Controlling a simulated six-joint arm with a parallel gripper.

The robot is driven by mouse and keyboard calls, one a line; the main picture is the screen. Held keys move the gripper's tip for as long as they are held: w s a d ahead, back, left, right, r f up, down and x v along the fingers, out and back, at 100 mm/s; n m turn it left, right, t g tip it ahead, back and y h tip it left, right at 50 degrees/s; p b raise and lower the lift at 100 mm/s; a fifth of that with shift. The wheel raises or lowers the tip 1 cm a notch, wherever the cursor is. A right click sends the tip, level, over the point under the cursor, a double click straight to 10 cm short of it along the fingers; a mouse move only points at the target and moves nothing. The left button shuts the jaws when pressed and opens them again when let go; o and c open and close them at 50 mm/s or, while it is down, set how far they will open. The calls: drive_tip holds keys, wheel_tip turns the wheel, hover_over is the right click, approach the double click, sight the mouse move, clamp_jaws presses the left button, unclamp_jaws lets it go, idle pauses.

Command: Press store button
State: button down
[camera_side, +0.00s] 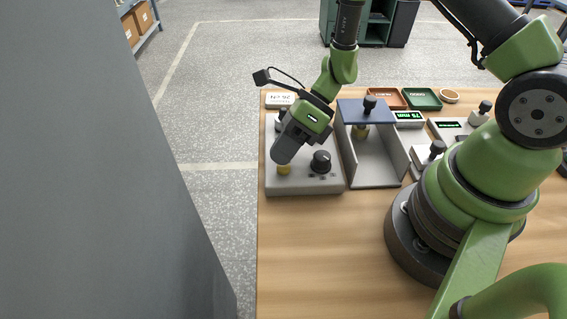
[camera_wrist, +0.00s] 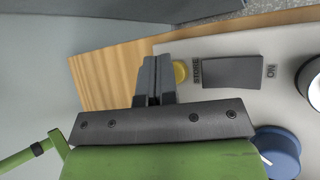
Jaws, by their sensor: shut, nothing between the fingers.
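A light grey control box (camera_side: 310,187) sits at the left of the wooden table. On it is a round yellow button (camera_side: 284,169), which also shows in the wrist view (camera_wrist: 180,72) beside the word STORE. My gripper (camera_side: 280,156) is shut and empty, pointing down over the box near the yellow button. In the wrist view the closed dark fingers (camera_wrist: 153,70) appear just left of the button and overlap its edge. I cannot tell whether they touch it.
A black knob (camera_side: 321,161) stands on the box right of my gripper. A dark rocker (camera_wrist: 232,72) lies between STORE and ON, with a blue knob (camera_wrist: 279,150) nearby. A blue-topped grey stand (camera_side: 376,178) is to the right. The front table is clear.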

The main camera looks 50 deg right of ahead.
drive_tip(key=shift+r, duration=0.5)
drive_tip(key=shift+r, duration=2.5)
drive_tip(key=shift+r, duration=0.1)
wheel_tip(320, 180, up, 6)
drive_tip(key=s+n, duration=0.1)
drive_tip(key=n, duration=0.4)
wheel_tip(320, 180, up, 7)
drive_tip(key=n+t+h, duration=0.1)
drive_tip(key=n+h, duration=0.2)
drive_tip(key=n, duration=0.6)
hover_over(288, 167)
drive_tip(key=s, duration=0.4)
drive_tip(key=s+d+r+n+t+h, duration=0.4)
drive_tip(key=s+r+n, duration=0.3)
drive_tip(key=n, duration=0.3)
drive_tip(key=shift+s+d+n+t, duration=0.4)
drive_tip(key=shift+s+d, duration=0.05)
drive_tip(key=shift+s, duration=0.2)
